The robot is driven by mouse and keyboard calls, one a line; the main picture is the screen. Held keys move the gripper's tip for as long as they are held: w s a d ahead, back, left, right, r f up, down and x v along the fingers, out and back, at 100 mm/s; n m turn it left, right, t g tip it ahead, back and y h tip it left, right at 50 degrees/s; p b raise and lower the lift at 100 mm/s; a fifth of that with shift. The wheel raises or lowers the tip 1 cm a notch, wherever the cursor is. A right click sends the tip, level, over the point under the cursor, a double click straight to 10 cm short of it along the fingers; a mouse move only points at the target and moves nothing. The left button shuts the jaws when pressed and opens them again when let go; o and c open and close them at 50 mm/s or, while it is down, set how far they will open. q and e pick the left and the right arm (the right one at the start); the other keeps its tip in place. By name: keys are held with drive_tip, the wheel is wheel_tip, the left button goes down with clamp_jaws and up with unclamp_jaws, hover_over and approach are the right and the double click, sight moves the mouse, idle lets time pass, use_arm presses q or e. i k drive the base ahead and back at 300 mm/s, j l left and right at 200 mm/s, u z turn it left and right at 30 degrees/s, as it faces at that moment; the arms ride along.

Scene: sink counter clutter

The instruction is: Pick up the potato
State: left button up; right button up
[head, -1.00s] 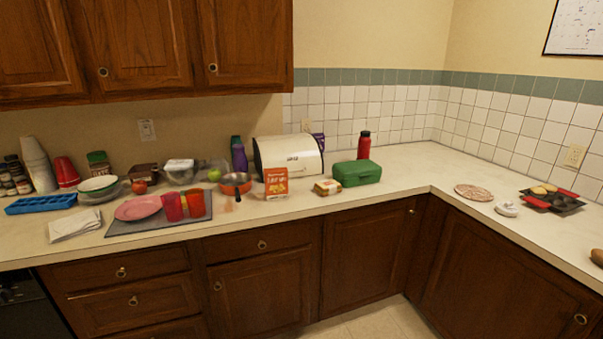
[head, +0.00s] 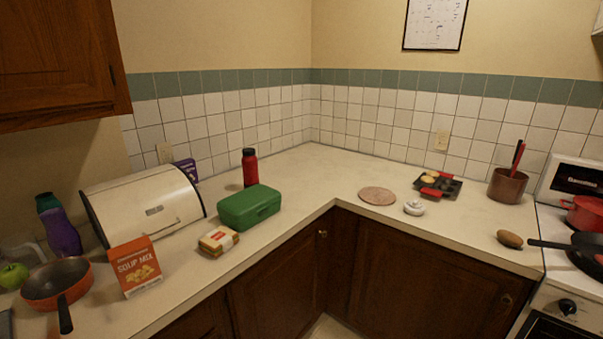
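A brown, oval potato (head: 510,239) lies on the right-hand counter in the head view, near the counter's front edge and close to the stove. The dark handle of a pan on the stove reaches toward it from the right. Neither of my grippers shows in the head view.
A copper pot (head: 507,185) with red-handled utensils stands behind the potato. A white lidded dish (head: 414,208), a round trivet (head: 377,196) and a dark tray (head: 440,186) lie to its left. The stove (head: 548,291) borders the counter.

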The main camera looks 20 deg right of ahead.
sight(508, 239)
drive_tip(key=i+l+z, duration=0.15)
drive_tip(key=z, duration=0.3)
drive_tip(key=i+z, duration=0.65)
drive_tip(key=z, duration=0.3)
drive_tip(key=i+j+z, duration=0.15)
drive_tip(key=z, duration=0.3)
drive_tip(key=i+j+z, duration=0.25)
drive_tip(key=z, duration=0.2)
drive_tip(key=i+j, duration=0.05)
drive_tip(key=i, duration=0.05)
